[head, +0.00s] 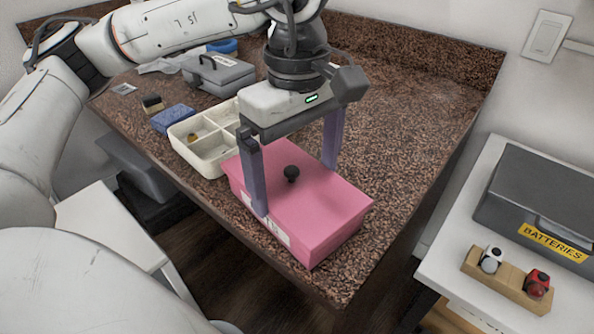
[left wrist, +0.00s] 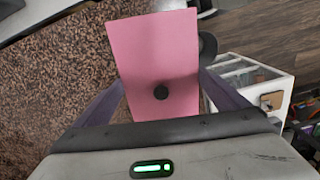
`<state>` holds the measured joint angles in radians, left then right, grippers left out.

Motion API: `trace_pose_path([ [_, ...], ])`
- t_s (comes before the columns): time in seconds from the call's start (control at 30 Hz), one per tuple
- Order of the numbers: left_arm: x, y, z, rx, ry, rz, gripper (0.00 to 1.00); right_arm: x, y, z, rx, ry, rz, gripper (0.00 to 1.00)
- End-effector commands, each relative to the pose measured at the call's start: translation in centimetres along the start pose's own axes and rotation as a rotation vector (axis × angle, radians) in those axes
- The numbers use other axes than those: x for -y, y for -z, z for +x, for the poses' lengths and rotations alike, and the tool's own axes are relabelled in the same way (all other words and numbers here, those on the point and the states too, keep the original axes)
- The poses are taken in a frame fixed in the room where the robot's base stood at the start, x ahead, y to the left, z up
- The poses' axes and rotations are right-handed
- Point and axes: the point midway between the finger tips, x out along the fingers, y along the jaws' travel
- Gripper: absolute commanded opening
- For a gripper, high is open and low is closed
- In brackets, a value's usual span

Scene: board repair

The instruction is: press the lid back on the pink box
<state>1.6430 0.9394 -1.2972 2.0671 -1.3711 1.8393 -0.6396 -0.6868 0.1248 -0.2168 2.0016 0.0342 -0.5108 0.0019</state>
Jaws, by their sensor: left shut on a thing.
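The pink box (head: 333,240) stands near the front corner of the brown speckled table, with a pale label on its near side. The pink lid (head: 318,200), with a black knob (head: 291,173), lies over its top; I cannot tell whether it is fully seated. The lid (left wrist: 157,55) and knob (left wrist: 161,92) also show in the left wrist view. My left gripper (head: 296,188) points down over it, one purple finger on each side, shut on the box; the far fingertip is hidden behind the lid. My right gripper is not in view.
A cream divided tray (head: 182,139) is close behind the box on the left, with a blue sponge (head: 173,119) and grey case (head: 218,74) beyond. The table's front edge (head: 341,302) is close. A white side table (head: 450,284) holds a grey battery box (head: 540,200). The table's right side is clear.

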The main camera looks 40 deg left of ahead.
Motion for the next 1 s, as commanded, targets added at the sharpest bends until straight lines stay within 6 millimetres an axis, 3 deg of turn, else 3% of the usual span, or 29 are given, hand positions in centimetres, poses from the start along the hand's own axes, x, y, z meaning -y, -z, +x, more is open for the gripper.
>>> trace_pose_path([
  [0.77, 0.0, 0.0, 1.3, 0.000, 0.000, 0.000, 0.73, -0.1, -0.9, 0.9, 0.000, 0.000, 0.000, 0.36],
  [0.8, 0.0, 0.0, 1.2, 0.000, 0.000, 0.000, 0.99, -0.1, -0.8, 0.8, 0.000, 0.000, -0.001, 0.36],
  [1.0, 0.0, 0.0, 1.2, 0.000, 0.001, 0.000, 1.00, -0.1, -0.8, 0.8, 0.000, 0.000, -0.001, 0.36],
])
